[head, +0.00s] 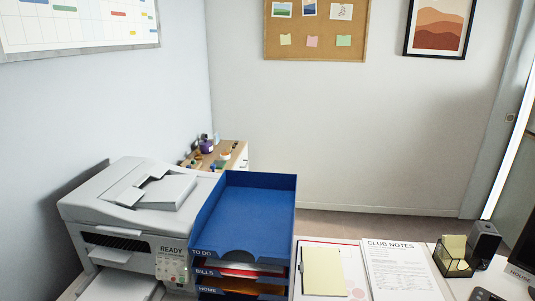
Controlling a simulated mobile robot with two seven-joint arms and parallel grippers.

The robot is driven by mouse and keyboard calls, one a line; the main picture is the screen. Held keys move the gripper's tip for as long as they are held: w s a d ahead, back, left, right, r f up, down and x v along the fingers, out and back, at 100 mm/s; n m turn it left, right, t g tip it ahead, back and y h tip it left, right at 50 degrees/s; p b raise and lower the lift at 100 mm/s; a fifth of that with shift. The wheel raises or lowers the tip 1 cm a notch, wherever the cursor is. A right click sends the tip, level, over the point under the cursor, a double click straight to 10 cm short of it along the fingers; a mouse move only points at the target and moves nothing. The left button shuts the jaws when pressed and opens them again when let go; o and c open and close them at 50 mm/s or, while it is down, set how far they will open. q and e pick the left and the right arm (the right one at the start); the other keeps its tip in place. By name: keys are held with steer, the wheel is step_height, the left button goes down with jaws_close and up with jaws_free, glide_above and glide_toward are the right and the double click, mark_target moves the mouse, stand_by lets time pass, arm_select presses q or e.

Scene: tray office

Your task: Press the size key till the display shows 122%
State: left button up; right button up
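A grey-white printer (150,205) stands at the lower left of the head view. Its small control panel (172,262) faces me on the front right; the display at its top (171,250) reads READY. Several small keys (172,270) sit below the display, and their labels are too small to read, so I cannot tell which is the size key. No percentage is readable. Neither of my grippers is in view.
A blue tray stack (245,210) labelled TO DO, BILLS and HOME stands right beside the printer. Further right lie a clipboard with yellow paper (322,271), a CLUB NOTES sheet (400,272) and a black mesh holder (455,262). A small cabinet with bottles (240,158) stands behind.

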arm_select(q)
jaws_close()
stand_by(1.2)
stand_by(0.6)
